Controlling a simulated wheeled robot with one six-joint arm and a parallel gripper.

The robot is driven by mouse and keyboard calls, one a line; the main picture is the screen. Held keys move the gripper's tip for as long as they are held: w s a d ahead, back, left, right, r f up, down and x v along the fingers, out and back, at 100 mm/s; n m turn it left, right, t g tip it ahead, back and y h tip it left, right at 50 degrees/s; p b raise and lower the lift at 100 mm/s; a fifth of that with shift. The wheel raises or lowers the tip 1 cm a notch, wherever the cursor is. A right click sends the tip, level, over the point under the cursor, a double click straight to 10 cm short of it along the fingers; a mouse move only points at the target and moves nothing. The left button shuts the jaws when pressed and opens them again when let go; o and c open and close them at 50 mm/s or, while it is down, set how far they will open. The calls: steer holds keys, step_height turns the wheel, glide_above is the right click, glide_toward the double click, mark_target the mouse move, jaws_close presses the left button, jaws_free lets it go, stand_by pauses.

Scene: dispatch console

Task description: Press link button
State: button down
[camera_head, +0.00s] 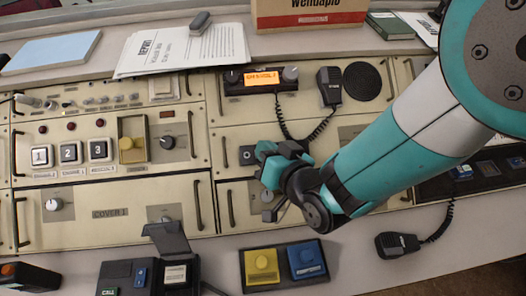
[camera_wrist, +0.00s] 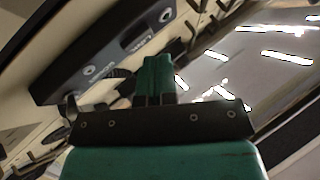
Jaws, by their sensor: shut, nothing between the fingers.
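My gripper (camera_head: 264,163) is shut and empty, in front of the middle of the console. In the wrist view its teal fingers (camera_wrist: 155,72) are together and point up the picture. A dark strip (camera_head: 248,155) with a round control shows just left of the fingers and partly behind them. In the wrist view a dark labelled strip (camera_wrist: 110,58) with round, light-ringed controls lies left of and beyond the fingers. Its lettering is too blurred to read surely, so I cannot tell which control is the link button. I see no contact between fingers and strip.
A yellow button (camera_head: 262,266) and a blue button (camera_head: 306,259) sit on a front box. A small box (camera_head: 130,276) with a raised cover stands left of them. A handset (camera_head: 329,88) hangs above my gripper, its coiled cord near it. Another handset (camera_head: 397,245) lies right.

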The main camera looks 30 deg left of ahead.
steer(key=shift+f, duration=0.1)
steer(key=shift+w+a+f+b, duration=0.15)
steer(key=shift+w+f+b, duration=0.1)
steer(key=shift+b, duration=0.2)
stand_by(0.4)
steer(key=shift+s+d+r+p, duration=0.2)
steer(key=shift+s+r+p, duration=0.05)
steer(key=shift+r+p, duration=0.1)
stand_by(0.4)
step_height(320, 180, up, 5)
steer(key=s+d+p, duration=0.2)
steer(key=p, duration=0.4)
steer(key=shift+s, duration=0.3)
stand_by(0.9)
